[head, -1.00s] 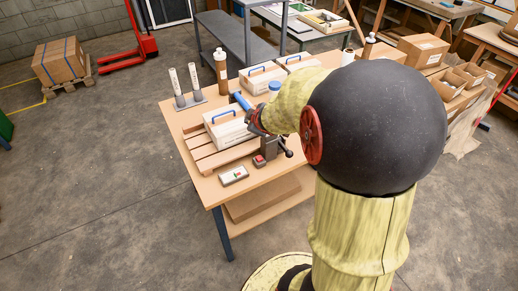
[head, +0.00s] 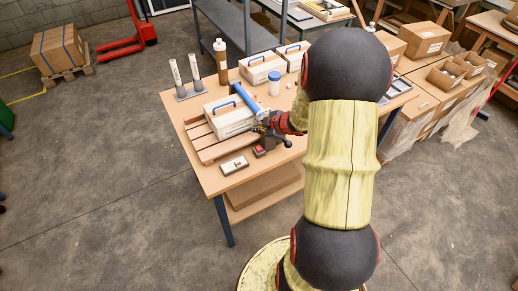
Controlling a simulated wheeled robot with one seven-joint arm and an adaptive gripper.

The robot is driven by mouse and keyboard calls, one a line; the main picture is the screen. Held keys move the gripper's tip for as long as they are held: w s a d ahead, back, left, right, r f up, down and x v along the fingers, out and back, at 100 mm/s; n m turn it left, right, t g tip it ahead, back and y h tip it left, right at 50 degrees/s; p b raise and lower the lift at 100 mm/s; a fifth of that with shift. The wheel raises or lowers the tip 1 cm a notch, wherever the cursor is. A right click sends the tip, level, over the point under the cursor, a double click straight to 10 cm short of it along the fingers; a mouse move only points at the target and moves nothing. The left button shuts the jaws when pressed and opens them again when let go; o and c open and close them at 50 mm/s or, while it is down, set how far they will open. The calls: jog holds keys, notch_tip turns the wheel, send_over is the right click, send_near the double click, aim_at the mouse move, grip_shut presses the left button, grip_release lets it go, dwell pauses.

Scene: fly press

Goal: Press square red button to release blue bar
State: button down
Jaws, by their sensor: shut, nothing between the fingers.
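A small dark block with a red top (head: 259,151) sits near the front edge of the wooden table. A grey control box (head: 234,165) with small red and green buttons lies left of it. I cannot tell the exact shape of either red button. The blue bar (head: 241,94) slants above the table, behind the white box, with its lower end near a grey upright (head: 264,113). My gripper (head: 266,128) is shut and empty, beside the white box and above the dark block. Its fingertips are small and partly lost against the dark press parts.
A white box with a blue handle (head: 229,121) stands on a slatted wooden pallet (head: 199,135). The table's front left corner is bare.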

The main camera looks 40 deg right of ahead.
jog(key=b, duration=0.7)
send_over(258, 149)
notch_tip(258, 149, down, 7)
jog(key=shift+f, duration=0.1)
jog(key=shift+f+b, duration=0.5)
jog(key=shift+f, duration=0.05)
jog(key=shift+f, duration=0.1)
dwell(0.5)
jog(key=shift+f, duration=0.3)
jog(key=shift+f+b, duration=0.35)
jog(key=shift+f, duration=0.25)
dwell(0.7)
jog(key=shift+r, duration=0.1)
jog(key=shift+r+p, duration=0.9)
jog(key=shift+p, duration=0.25)
